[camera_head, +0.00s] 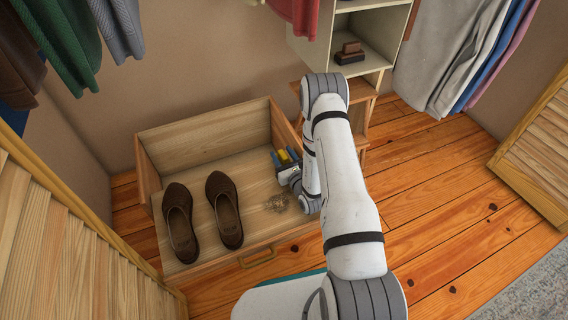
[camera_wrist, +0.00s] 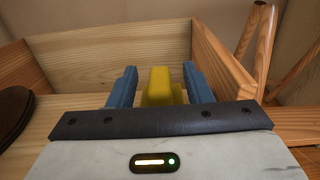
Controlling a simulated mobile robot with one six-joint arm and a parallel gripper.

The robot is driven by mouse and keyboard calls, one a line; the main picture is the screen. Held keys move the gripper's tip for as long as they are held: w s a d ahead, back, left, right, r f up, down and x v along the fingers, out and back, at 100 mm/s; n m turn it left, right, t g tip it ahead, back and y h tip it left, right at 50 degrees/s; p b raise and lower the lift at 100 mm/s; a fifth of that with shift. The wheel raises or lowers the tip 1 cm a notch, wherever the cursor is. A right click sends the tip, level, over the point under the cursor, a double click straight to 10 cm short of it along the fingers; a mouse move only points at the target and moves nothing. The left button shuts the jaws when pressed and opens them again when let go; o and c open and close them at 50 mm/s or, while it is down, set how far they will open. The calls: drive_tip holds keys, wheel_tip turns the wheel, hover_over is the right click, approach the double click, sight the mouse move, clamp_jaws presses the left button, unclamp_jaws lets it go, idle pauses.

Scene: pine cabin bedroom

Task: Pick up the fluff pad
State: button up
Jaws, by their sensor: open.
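A yellow block-like thing, which I take to be the fluff pad (camera_wrist: 160,88), stands between the two blue fingers of my gripper (camera_wrist: 160,70) in the wrist view. Gaps show on both sides of it, so the fingers are open around it and not closed on it. In the head view, the yellow pad (camera_head: 284,157) shows between the fingers of my gripper (camera_head: 285,156), at the right side inside the open wooden drawer (camera_head: 205,128). The pad's lower part is hidden by my gripper.
The drawer's right wall (camera_wrist: 222,58) is close to my gripper. A shelf unit (camera_head: 372,40) stands behind; hanging clothes are on both sides.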

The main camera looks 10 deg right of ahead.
sight(283, 154)
clamp_jaws()
idle(0.5)
drive_tip(key=shift+r, duration=0.15)
wheel_tip(283, 154, up, 10)
drive_tip(key=p, duration=0.4)
